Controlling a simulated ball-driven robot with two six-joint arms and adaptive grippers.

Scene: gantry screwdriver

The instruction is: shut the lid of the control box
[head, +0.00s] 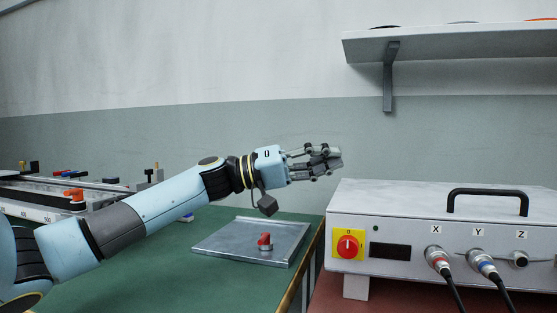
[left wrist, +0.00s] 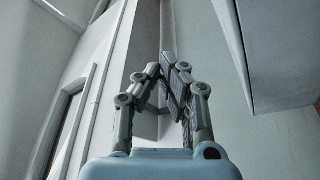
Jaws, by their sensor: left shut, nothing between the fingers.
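The control box (head: 400,226) is a pale grey metal case at the right in the head view. Its front has a red and yellow switch, a dark display and connectors marked X, Y and Z. Its top (head: 390,194) looks flat, with a black handle (head: 487,192) on it; no raised lid shows. My left gripper (head: 334,158) is shut and empty, in the air above and just left of the box's back left corner. In the left wrist view its fingers (left wrist: 172,65) are together, with only wall and shelf beyond. My right gripper is not in view.
A green table (head: 140,262) carries a flat metal plate (head: 225,239) with a small red-topped part (head: 265,241). A rail assembly (head: 60,200) stands at the far left. A wall shelf (head: 450,45) hangs above the box. Cables run from the box's front.

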